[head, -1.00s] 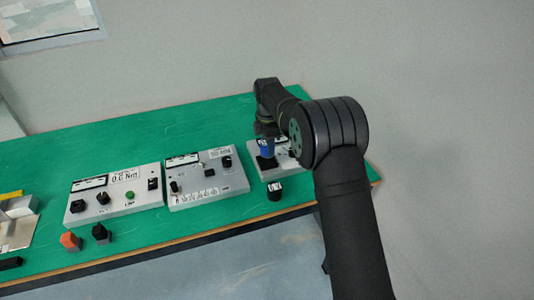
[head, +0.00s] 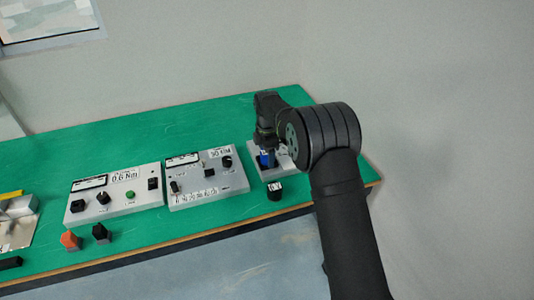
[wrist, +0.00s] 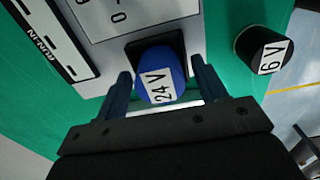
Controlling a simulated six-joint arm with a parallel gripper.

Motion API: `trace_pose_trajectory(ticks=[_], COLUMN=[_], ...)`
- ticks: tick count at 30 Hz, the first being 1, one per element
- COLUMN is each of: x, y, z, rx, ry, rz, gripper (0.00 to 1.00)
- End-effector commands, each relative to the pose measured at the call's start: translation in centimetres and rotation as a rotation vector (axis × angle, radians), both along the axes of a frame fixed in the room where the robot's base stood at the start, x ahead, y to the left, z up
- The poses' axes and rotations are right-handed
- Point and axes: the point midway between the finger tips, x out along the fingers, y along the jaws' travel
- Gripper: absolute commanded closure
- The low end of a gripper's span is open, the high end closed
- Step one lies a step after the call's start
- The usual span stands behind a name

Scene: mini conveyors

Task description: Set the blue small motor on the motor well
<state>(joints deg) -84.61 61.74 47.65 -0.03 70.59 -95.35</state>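The blue small motor (wrist: 158,70), labelled 24 V, stands at the black square motor well (wrist: 183,48) on a light-coloured unit. It also shows low beneath my gripper in the head view (head: 263,160). My gripper (wrist: 162,75) is above the unit, its two fingers on either side of the blue motor. The fingers look spread, with narrow gaps beside the motor. The motor's underside is hidden, so I cannot see how deep it sits. In the head view my arm covers part of the unit (head: 278,174).
A black motor (wrist: 262,45) labelled 6 V stands on the green table beside the unit, also in the head view (head: 275,191). Two instrument boxes (head: 135,199) (head: 235,184) stand to the left. An orange piece (head: 69,240) and a black piece (head: 101,233) are near the front edge.

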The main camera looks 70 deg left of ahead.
Motion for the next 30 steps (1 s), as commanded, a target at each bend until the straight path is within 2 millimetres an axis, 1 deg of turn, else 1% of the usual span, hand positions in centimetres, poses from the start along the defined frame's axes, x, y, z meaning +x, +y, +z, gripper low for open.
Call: trace_pose_trajectory(ticks=[5, 8, 11, 15, 21, 25, 30], x=[0.0, 0.0, 0.0, 0.0, 0.0, 0.0, 0.0], y=[0.0, 0.0, 0.1, 0.1, 0.1, 0.0, 0.0], z=[0.2, 1.0, 2.6, 5.7, 9.8, 11.4, 12.3], rx=[0.0, 0.002, 0.004, 0.005, 0.003, 0.002, 0.0], ry=[0.0, 0.0, 0.0, 0.0, 0.0, 0.0, 0.0], rz=[0.0, 0.0, 0.0, 0.0, 0.0, 0.0, 0.0], gripper=[0.35, 0.35, 0.35, 0.35, 0.35, 0.35, 0.35])
